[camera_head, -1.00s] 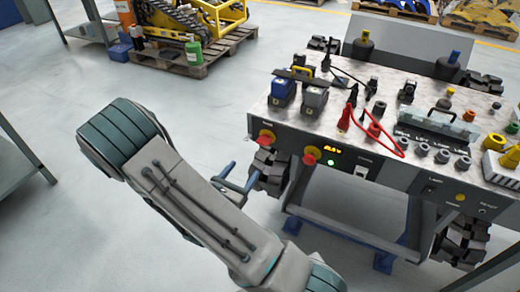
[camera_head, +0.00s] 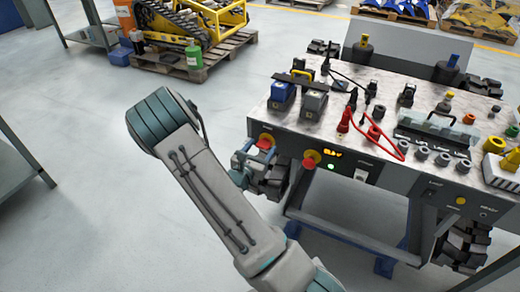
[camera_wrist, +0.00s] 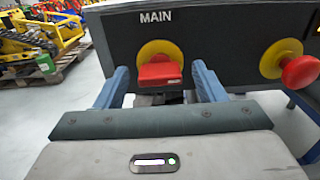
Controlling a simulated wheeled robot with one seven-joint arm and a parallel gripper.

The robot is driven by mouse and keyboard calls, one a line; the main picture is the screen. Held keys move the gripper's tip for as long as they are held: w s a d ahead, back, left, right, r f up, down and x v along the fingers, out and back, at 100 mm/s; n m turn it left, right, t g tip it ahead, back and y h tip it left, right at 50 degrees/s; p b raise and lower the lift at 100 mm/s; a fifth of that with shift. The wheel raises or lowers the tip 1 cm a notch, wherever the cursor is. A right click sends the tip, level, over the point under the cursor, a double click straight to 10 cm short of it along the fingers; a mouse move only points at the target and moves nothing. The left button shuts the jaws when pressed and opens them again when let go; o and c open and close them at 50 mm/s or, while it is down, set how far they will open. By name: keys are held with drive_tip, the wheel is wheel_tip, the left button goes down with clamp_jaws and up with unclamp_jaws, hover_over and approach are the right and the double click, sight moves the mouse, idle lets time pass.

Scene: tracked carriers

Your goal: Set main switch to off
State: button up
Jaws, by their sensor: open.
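The main switch (camera_wrist: 160,73) is a red handle on a yellow round plate, under the label MAIN, on the dark front panel. Its handle looks roughly horizontal in the wrist view. In the head view the main switch (camera_head: 266,141) is at the left end of the bench front. My gripper (camera_wrist: 162,86) is open, with one blue finger on each side of the red handle; I cannot tell whether they touch it. In the head view my gripper (camera_head: 240,165) is just in front of the switch, partly hidden by my arm.
A red mushroom button (camera_wrist: 300,72) on a yellow plate is right of the switch. A lit display (camera_head: 332,153) and a green lamp (camera_head: 331,167) are farther right. Track wheels stand under the bench.

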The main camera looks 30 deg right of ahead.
drive_tip(key=c, duration=1)
